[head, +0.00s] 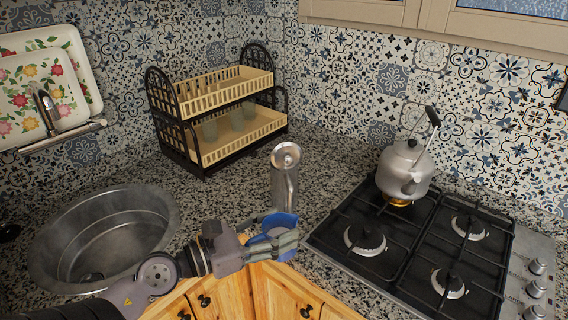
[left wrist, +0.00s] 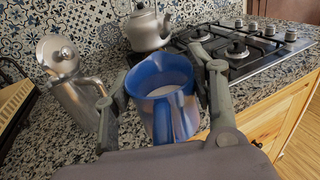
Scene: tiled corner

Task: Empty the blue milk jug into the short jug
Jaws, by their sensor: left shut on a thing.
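The blue milk jug (head: 281,221) is upright at the counter's front edge, with my left gripper (head: 284,241) shut around its sides. In the left wrist view the jug (left wrist: 160,76) stands between the two fingers, its open top up, with something whitish inside. The only other jug in view is a silver metal one (head: 285,180), standing upright on the counter just behind the blue jug. My right gripper is not in view.
A kettle (head: 405,169) sits on the gas hob (head: 405,240) to the right. A round metal sink (head: 105,240) is at the left. A two-tier dish rack (head: 222,110) with cups stands at the back. Counter between rack and hob is mostly clear.

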